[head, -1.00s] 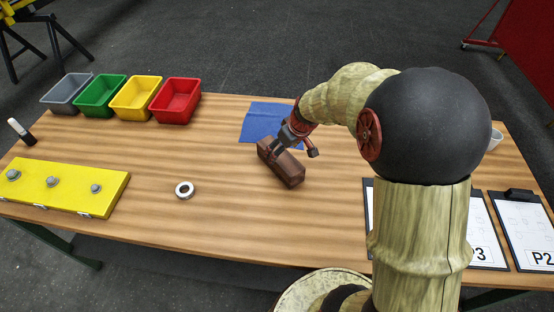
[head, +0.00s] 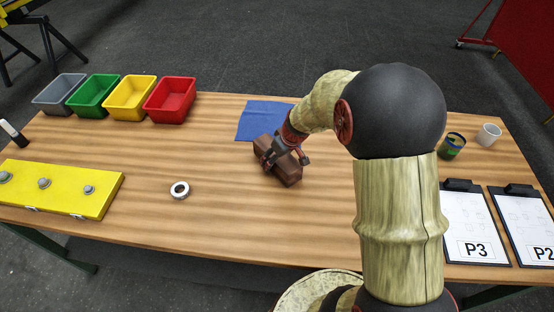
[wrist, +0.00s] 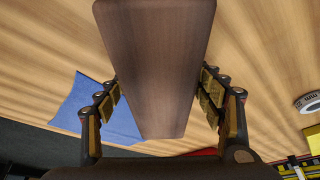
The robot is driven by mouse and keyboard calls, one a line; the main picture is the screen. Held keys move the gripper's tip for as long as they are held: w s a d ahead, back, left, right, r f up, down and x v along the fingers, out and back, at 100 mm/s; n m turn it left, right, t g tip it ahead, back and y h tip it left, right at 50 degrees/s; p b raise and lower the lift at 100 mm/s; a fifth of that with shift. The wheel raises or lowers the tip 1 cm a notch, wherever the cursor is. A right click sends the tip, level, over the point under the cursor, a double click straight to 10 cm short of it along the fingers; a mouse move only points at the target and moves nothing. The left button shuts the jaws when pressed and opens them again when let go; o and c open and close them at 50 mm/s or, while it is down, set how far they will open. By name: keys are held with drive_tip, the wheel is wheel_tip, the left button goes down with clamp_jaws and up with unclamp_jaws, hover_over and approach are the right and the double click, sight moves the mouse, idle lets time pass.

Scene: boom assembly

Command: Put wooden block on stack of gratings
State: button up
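In the wrist view the block (wrist: 163,60) runs lengthwise between my fingers. My gripper (head: 287,155) is down over the block, with one finger on each side. In the wrist view my gripper (wrist: 161,90) has its fingers spread, with what look like narrow gaps to the block's sides; contact is not clear. I cannot make out a stack of gratings in these views.
The blue cloth (head: 257,122) lies behind the block. Grey, green, yellow and red bins (head: 170,101) stand at the back left. A yellow fixture (head: 62,188) and a metal ring (head: 180,190) are left. A can (head: 452,146), white cup (head: 489,135) and clipboards (head: 474,225) are right.

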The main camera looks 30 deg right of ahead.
drive_tip(key=c, duration=1.5)
clamp_jaws()
drive_tip(key=shift+r, duration=0.1)
